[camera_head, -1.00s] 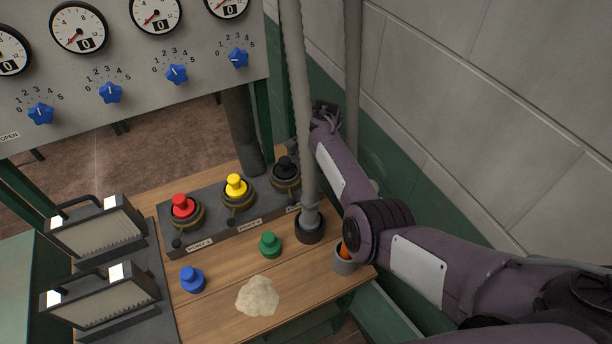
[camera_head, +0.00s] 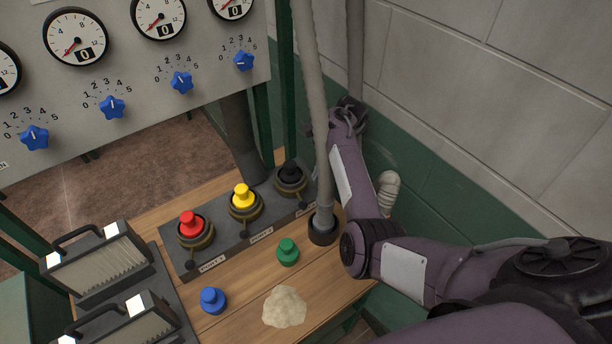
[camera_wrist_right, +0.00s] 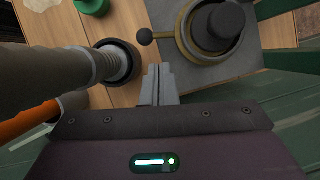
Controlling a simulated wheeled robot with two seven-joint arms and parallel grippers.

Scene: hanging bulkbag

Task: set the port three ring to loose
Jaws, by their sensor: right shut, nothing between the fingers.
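The port three ring (camera_head: 291,188) is a dark brass ring around the black-plugged port (camera_head: 290,172), at the right end of the grey port block. In the right wrist view the ring (camera_wrist_right: 190,45) circles the black plug (camera_wrist_right: 222,20), and its short lever ends in a dark ball knob (camera_wrist_right: 145,36) pointing left. My right gripper (camera_wrist_right: 160,72) is shut and empty, its fingertips just below the knob in that view and seemingly apart from it. In the head view, my right arm reaches behind the grey hose, and the fingertips cannot be made out. My left gripper is not in view.
A grey hose (camera_head: 315,100) stands in a dark socket (camera_head: 323,230) close beside port three. Ports with red (camera_head: 191,224) and yellow (camera_head: 243,195) plugs are left of it. Green (camera_head: 288,251) and blue (camera_head: 213,300) plugs and a pale powder heap (camera_head: 284,306) lie on the bench.

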